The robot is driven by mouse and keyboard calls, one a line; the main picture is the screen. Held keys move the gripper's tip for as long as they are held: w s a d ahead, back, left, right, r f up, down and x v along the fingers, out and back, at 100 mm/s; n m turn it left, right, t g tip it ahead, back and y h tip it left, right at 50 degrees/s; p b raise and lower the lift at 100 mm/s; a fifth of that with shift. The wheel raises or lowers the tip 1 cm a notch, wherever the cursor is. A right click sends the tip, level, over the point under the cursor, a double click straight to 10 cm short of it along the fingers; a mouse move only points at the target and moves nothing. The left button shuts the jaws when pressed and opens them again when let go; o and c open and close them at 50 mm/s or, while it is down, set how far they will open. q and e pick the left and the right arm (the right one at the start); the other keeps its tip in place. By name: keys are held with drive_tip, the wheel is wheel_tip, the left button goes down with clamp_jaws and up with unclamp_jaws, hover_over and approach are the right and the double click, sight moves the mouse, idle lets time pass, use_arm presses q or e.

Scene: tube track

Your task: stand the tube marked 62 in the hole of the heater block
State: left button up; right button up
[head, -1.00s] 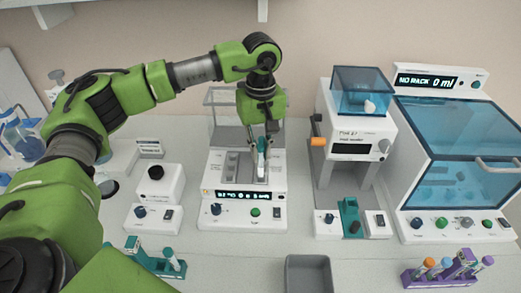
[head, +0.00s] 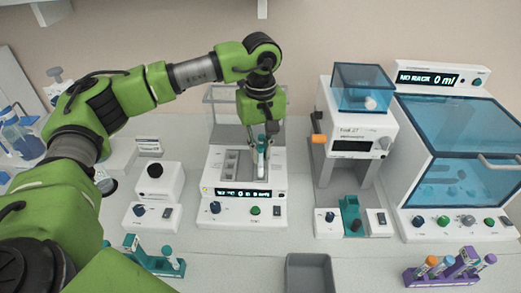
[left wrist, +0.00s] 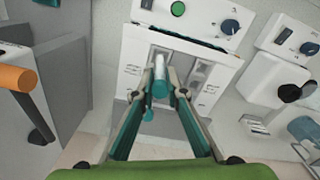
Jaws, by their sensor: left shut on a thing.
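My left gripper (head: 262,128) is shut on a slim tube (head: 261,162) with a teal cap, held roughly upright. The teal cap also shows between the fingertips in the left wrist view (left wrist: 160,88). The number on the tube is too small to read. The gripper is above a white unit (head: 213,188) with grey wells, a lit display and a raised clear lid, which looks like the heater block; it also shows in the left wrist view (left wrist: 135,60). Whether the tube's lower end is in a hole, I cannot tell. My right gripper is not in view.
A teal rack (head: 168,268) with tubes stands at front left, a purple rack (head: 415,275) with tubes at front right. A grey bin (head: 308,262) is at the front. A white machine (head: 358,130) and a blue-windowed cabinet (head: 470,150) stand to the right.

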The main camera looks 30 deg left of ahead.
use_arm(q)
drive_tip(key=shift+f, duration=0.4)
drive_tip(key=shift+f+b, duration=0.7)
drive_tip(key=shift+b, duration=0.15)
drive_tip(key=o, duration=0.9)
drive_tip(key=shift+r, duration=0.1)
wheel_tip(320, 180, up, 12)
